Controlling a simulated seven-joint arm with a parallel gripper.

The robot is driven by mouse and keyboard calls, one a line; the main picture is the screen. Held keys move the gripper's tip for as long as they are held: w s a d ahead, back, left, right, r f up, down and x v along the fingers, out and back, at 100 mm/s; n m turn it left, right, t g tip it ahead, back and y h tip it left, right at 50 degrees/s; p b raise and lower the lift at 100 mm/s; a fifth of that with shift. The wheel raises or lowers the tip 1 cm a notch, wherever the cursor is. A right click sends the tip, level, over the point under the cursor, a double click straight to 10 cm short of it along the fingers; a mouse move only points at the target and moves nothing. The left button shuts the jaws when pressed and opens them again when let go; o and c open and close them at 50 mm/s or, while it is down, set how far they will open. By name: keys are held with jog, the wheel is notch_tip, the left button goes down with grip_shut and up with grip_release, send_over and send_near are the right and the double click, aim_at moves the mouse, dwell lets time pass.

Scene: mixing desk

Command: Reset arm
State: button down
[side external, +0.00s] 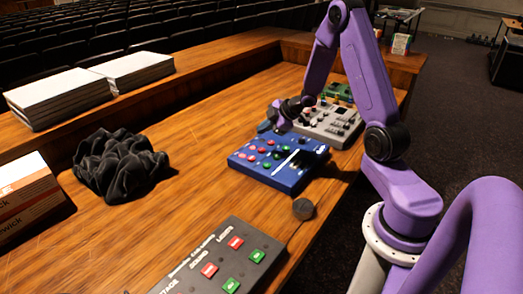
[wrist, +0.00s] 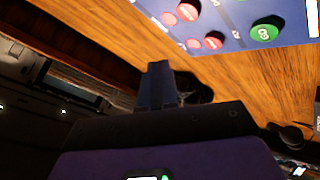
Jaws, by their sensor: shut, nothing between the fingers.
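My purple arm reaches over the wooden desk from the right in the side external view. My gripper (side external: 266,126) is above the far left edge of the blue button panel (side external: 282,178), apart from the desk. In the wrist view the gripper fingers (wrist: 158,72) are together with nothing between them. The blue panel, with red and green buttons, also shows at the top of the wrist view (wrist: 234,14).
A grey control box (side external: 330,124) stands behind the blue panel. A black labelled box (side external: 222,262), a round dark knob (side external: 303,209), a crumpled black cloth (side external: 118,165), white stacks (side external: 60,98) and an orange-white box (side external: 28,198) are also on the desk. Bare wood lies left of the panel.

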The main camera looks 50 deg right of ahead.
dwell(0.3)
jog(key=s+a+r+g+h, duration=0.1)
jog(key=s+a+r+g, duration=0.2)
jog(key=a, duration=0.7)
jog(key=s+a+r+g, duration=0.1)
jog(key=s+a+r, duration=0.4)
jog(key=a, duration=0.4)
jog(key=s+a+r+g, duration=0.1)
jog(key=s+a+g, duration=0.1)
jog(key=s, duration=1)
jog(key=s+a+r+n+g, duration=0.1)
jog(key=s+a+g, duration=0.1)
jog(key=s, duration=1.1)
jog(key=shift+a+r+g+h, duration=0.3)
jog(key=shift+a+r+g, duration=0.1)
jog(key=shift+a, duration=0.25)
